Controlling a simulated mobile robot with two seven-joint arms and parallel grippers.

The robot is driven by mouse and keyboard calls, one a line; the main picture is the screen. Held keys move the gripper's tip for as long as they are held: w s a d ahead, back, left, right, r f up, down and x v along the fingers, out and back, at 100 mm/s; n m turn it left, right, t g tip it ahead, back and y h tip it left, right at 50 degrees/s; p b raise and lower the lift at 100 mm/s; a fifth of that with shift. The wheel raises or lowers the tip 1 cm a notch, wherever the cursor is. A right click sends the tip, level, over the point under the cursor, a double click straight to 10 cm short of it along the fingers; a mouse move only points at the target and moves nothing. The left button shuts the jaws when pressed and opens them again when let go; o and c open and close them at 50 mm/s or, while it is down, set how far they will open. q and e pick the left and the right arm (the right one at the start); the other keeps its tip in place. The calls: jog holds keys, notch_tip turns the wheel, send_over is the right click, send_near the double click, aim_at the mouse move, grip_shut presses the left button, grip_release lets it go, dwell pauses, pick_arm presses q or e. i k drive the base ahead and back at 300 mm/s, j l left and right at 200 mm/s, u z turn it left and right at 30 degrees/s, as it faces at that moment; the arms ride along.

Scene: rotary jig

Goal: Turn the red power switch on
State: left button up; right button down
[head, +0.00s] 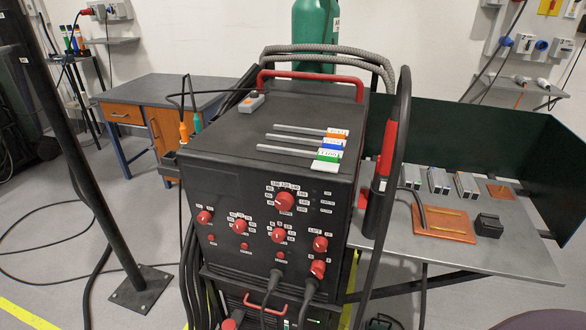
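The black welding machine (262,158) stands in the middle with its front panel facing me. The panel carries several red knobs: a large upper one (285,201), one at the left (204,217), two in the middle (240,227) (278,235), and two stacked at the right, upper (320,243) and lower (318,268). Their white labels are too small to read with certainty. I cannot tell which one is the power switch or its setting. Neither of my grippers is in view.
Dark cables hang from the panel's lower front. A torch with a red handle (389,148) stands at the machine's right side. A grey work table (480,255) with metal blocks is at the right. A black post (95,190) stands at the left. A desk (160,95) is behind.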

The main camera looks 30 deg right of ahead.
aim_at(317, 266)
jog(key=z, duration=1.15)
jog(key=k+j+u, duration=0.1)
jog(key=j+u, duration=0.2)
jog(key=j, duration=0.2)
jog(key=j+u, duration=0.25)
jog(key=j, duration=0.25)
